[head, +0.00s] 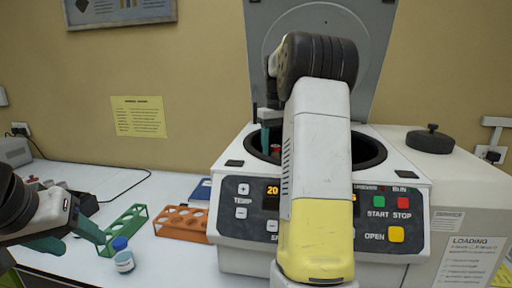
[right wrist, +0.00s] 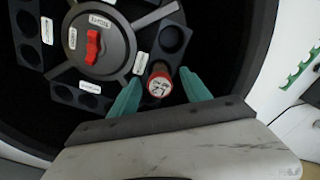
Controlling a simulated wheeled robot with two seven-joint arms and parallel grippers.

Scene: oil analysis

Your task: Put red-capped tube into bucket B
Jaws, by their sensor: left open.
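The red-capped tube (right wrist: 160,83) is in the centrifuge bowl, cap facing the right wrist camera, at a bucket on the rotor's rim. My right gripper (right wrist: 161,76) has its teal fingers on either side of the cap, with small gaps showing; it looks open. In the head view, my right gripper (head: 268,138) reaches down into the bowl, partly hidden by my arm. The rotor (right wrist: 97,42) has a red central knob and several black buckets with white labels too small to read, so I cannot tell which is B. My left gripper (head: 84,240) is open near the green rack.
The centrifuge (head: 235,222) has its lid (head: 262,40) raised behind the bowl. A green rack (head: 124,228), an orange rack (head: 182,222) and a blue-capped bottle (head: 124,262) stand on the white bench to its left. A black round lid (head: 430,140) lies on the right.

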